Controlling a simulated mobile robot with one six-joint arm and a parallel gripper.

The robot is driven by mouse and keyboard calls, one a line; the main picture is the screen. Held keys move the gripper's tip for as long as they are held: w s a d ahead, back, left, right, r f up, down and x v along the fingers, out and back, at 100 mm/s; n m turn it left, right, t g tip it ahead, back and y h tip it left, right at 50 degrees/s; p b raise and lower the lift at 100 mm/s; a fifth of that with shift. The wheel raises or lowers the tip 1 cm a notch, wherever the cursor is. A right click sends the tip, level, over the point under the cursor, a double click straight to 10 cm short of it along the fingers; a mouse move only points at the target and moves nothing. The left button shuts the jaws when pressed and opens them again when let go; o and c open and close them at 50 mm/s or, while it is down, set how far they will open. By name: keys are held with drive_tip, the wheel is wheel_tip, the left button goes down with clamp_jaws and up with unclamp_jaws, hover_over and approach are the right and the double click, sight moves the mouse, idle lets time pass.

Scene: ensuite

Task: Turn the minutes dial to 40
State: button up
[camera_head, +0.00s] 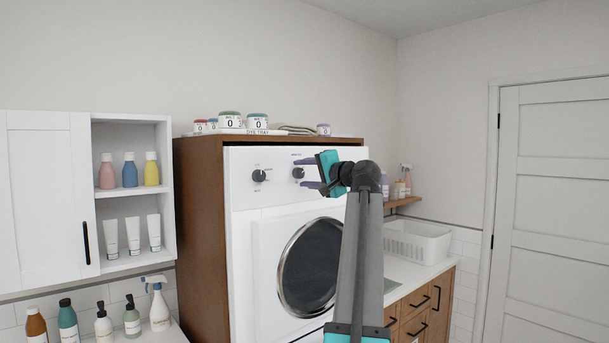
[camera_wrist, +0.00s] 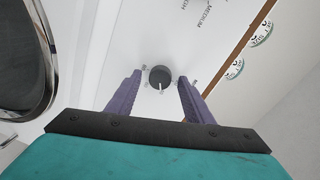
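The minutes dial (camera_head: 298,173) is a round black knob on the white front panel of the machine, right of a similar black dial (camera_head: 259,176). In the wrist view the minutes dial (camera_wrist: 159,74) sits between the two purple fingers, its white mark pointing down in the picture, toward the gripper body. My gripper (camera_head: 300,174) is open in front of the panel, with one finger above and one below the dial in the head view. In the wrist view my gripper (camera_wrist: 159,84) shows gaps on both sides of the dial. The printed numbers around it are too small to read.
The white machine has a round dark door (camera_head: 309,266) below the panel and stands in a brown wooden cabinet (camera_head: 200,240). Small labelled jars (camera_head: 257,122) stand on top. A white basket (camera_head: 415,241) is on the counter at right. White shelves with bottles are at left.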

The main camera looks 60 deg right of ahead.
drive_tip(key=b+v, duration=0.3)
drive_tip(key=v, duration=1.1)
drive_tip(key=shift+b, duration=0.35)
idle(0.3)
